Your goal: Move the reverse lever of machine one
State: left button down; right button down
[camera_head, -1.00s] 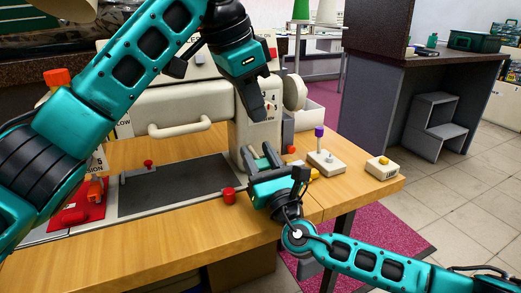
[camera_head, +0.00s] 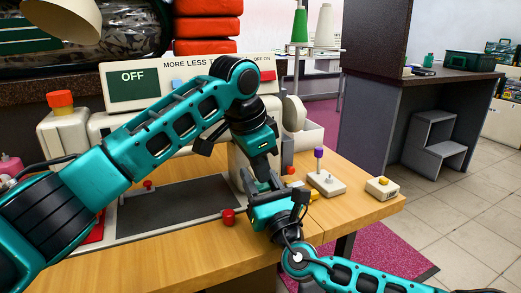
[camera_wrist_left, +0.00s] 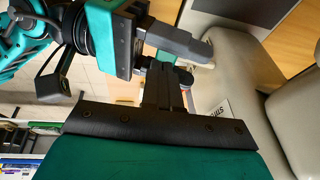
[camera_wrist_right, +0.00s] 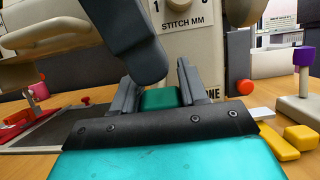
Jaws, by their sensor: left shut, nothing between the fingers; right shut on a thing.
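Machine one is the cream sewing machine with a stitch dial; its column (camera_wrist_right: 195,45) fills the right wrist view's centre. A green block (camera_wrist_right: 160,97), which appears to be the reverse lever, sits low on the column. My right gripper (camera_head: 258,184) has its fingers on either side of this block and is shut on it. My left gripper (camera_head: 264,165) is shut and empty, just above the right gripper. Its closed fingers show in the left wrist view (camera_wrist_left: 166,85), close to the right gripper's fingers.
A red knob (camera_head: 229,217) is left of my right gripper. The wooden table (camera_head: 185,250) is clear along its front edge.

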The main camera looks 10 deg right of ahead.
pick_arm(q)
jog(key=shift+w+f, duration=0.2)
jog(key=shift+f, duration=0.35)
jog(key=shift+a+f+t, duration=0.15)
jog(key=shift+f+t, duration=0.25)
jog(key=shift+f, duration=0.35)
pick_arm(e)
jog(key=shift+s+a, duration=0.1)
jog(key=c, duration=1.1)
grip_release()
jog(key=shift+r, duration=0.1)
jog(key=o, duration=0.4)
